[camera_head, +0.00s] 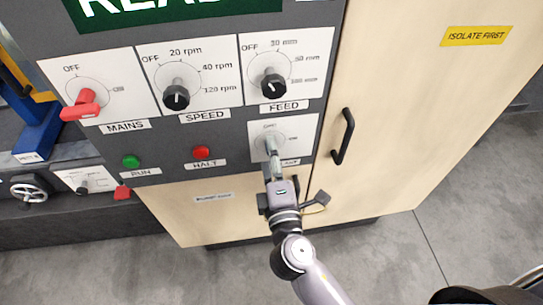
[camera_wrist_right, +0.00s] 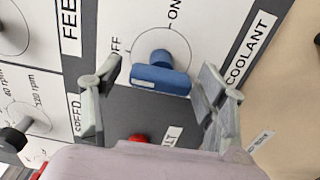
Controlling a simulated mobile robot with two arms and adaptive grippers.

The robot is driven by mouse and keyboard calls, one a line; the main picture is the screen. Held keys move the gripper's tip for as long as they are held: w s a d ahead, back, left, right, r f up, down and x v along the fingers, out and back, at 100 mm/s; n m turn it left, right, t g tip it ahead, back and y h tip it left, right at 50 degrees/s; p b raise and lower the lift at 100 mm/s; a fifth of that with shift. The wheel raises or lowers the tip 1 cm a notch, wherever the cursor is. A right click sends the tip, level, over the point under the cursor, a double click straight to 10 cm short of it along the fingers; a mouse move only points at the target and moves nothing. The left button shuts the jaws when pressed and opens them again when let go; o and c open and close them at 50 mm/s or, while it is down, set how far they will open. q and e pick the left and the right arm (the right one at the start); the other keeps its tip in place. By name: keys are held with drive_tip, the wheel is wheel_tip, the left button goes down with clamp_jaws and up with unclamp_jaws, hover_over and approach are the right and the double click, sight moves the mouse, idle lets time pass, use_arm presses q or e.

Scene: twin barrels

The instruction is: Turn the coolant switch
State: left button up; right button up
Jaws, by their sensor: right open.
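The coolant switch (camera_wrist_right: 160,76) is a blue knob with a bar handle on a white plate with OFF and ON marks, beside the COOLANT label (camera_wrist_right: 250,48). The pale mark on its bar lies at the end on the OFF side. My right gripper (camera_wrist_right: 160,70) is open, with one finger on each side of the bar. There seems to be a gap on both sides, and contact is not visible. In the head view, my right gripper (camera_head: 273,158) covers most of the switch and part of its white plate (camera_head: 304,128). My left gripper is not in view.
The FEED knob (camera_head: 273,84) and SPEED knob (camera_head: 176,96) are above and left. The red MAINS switch (camera_head: 84,104) is farther left. The red HALT button (camera_head: 201,152) and green RUN button (camera_head: 131,160) are left. A black door handle (camera_head: 344,136) stands out close on the right.

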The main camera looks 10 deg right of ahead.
drive_tip(key=shift+s+f, duration=0.1)
drive_tip(key=shift+s, duration=0.25)
drive_tip(key=s, duration=1.1)
drive_tip(key=shift+s, duration=0.2)
drive_tip(key=s+d+f+m+g+b, duration=0.15)
drive_tip(key=f+g, duration=0.25)
drive_tip(key=f, duration=1.5)
drive_tip(key=s+d+f+m+g+b, duration=0.1)
drive_tip(key=s+d+f+m+g, duration=0.3)
drive_tip(key=f, duration=1.4)
drive_tip(key=s+d+f+m+g+b, duration=0.1)
drive_tip(key=s+d+f+m+g, duration=0.3)
drive_tip(key=s+f, duration=0.6)
drive_tip(key=s+d+f+m+g+b, duration=0.1)
drive_tip(key=s+d+f+m+g, duration=0.4)
drive_tip(key=s+f, duration=0.6)
wheel_tip(320, 180, down, 3)
drive_tip(key=shift+d+f+m, duration=0.2)
drive_tip(key=shift+d+m, duration=0.45)
drive_tip(key=shift+d, duration=0.3)
